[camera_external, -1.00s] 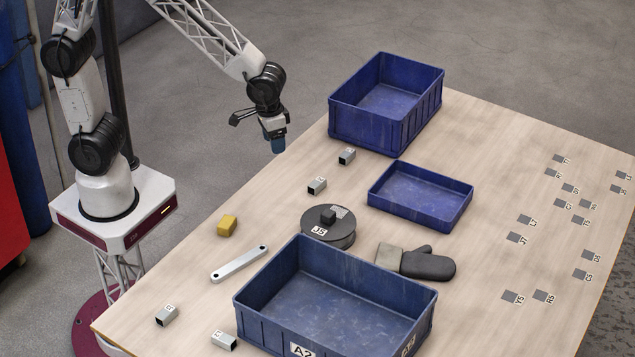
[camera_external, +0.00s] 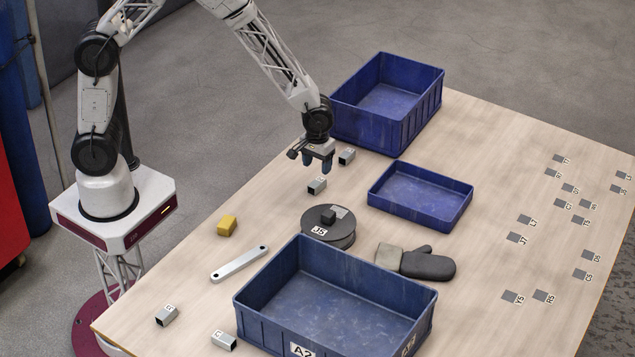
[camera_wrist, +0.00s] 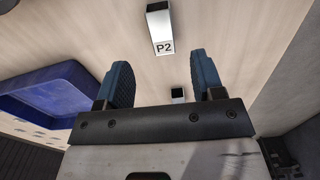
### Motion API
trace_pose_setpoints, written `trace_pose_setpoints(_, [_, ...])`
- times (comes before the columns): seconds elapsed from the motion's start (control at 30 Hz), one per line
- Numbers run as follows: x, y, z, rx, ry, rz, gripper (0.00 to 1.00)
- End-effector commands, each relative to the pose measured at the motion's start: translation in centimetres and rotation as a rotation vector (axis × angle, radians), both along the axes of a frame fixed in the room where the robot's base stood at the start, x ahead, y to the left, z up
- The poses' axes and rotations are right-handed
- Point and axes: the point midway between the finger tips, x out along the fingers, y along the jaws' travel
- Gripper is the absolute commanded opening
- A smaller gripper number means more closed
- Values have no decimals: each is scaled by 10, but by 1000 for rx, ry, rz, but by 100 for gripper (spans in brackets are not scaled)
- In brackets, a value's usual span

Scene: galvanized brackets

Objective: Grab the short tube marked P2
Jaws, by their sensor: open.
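The short tube marked P2 (camera_wrist: 159,30) is a grey square metal tube with a white label, near the top of the wrist view. It appears to be the tube (camera_external: 317,186) just below my gripper in the external view, where its label is too small to read. My gripper (camera_external: 319,167) is open and empty, pointing down above the table near this tube. In the wrist view my blue fingertips (camera_wrist: 160,75) are spread apart, with P2 beyond them. A second short tube (camera_external: 347,156) lies farther back and shows between the fingers in the wrist view (camera_wrist: 178,95).
A deep blue bin (camera_external: 343,127) and a shallow blue tray (camera_external: 374,203) stand nearby. Two more tubes lie front left.

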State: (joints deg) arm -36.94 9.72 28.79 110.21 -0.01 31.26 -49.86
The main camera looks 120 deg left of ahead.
Motion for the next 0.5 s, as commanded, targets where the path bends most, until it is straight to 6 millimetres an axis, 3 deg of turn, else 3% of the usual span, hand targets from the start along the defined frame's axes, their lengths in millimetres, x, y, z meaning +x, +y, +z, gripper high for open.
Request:
trace_pose_setpoints(0.33, [0, 0, -1, 0, 0, 1, 62])
trace_pose_setpoints(0.5, [0, 0, -11, -1, 1, 0, 62])
